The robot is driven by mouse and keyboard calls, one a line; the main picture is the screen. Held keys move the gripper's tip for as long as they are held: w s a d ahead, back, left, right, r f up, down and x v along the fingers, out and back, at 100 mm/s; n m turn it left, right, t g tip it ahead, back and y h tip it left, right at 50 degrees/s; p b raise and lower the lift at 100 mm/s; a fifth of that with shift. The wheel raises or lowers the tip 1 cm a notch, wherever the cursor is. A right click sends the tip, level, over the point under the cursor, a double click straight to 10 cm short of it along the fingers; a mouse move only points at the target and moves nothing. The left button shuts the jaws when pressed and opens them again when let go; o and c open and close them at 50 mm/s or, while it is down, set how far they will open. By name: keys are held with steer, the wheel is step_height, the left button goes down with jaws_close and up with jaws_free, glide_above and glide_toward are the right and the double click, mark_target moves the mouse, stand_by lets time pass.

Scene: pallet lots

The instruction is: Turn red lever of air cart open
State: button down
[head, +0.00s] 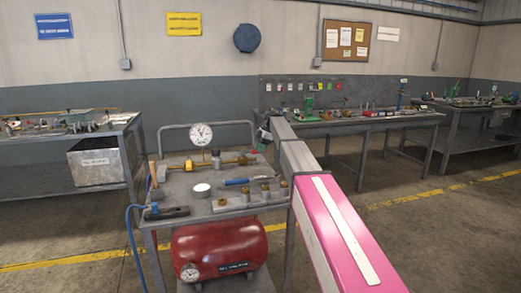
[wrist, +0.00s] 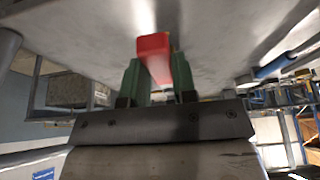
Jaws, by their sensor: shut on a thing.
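The air cart (head: 222,208) stands in front of me in the head view, with a red tank (head: 225,250) below, and a round gauge (head: 201,135) and brass pipework (head: 215,163) on top. In the wrist view the red lever (wrist: 152,45) sits between the two green fingers of my gripper (wrist: 158,75), which is shut on it. A grey metal surface (wrist: 80,30) lies close behind the lever. In the head view my arm reaches along the cart's right side and largely hides the gripper and lever. The lever's angle on its valve cannot be told.
A blue-handled tool (head: 235,182), a white round dial (head: 201,190) and brass fittings lie on the cart top. A blue hose (head: 130,235) hangs at its left. Workbenches stand left (head: 45,138) and behind (head: 400,120). The floor at right is clear.

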steer(key=shift+w, duration=0.15)
steer(key=c, duration=0.9)
jaws_free()
steer(key=v, duration=1.1)
